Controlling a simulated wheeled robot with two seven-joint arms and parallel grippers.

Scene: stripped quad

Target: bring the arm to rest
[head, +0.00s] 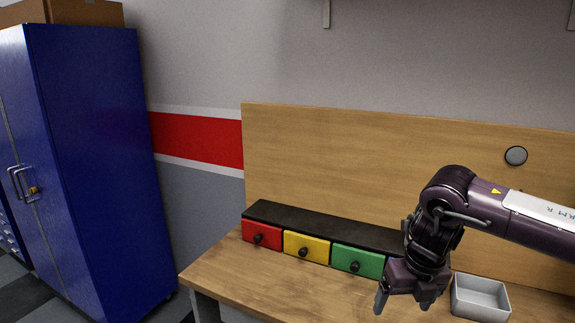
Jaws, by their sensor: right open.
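My right arm comes in from the right edge in the head view. Its gripper (403,304) points down over the front part of the wooden workbench (240,287). The jaws are open, with a gap between the two fingers, and I see nothing between them. The gripper is in front of the drawer unit, just right of the green drawer (357,262), and left of a small grey tray (480,298). Whether it touches the bench cannot be told. My left gripper is not in view.
The drawer unit's black top (310,224) lies along the back panel (340,160). A red drawer (262,235) and a yellow drawer (306,247) are shut. A tall blue cabinet (105,160) stands at left. The bench's left end is clear.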

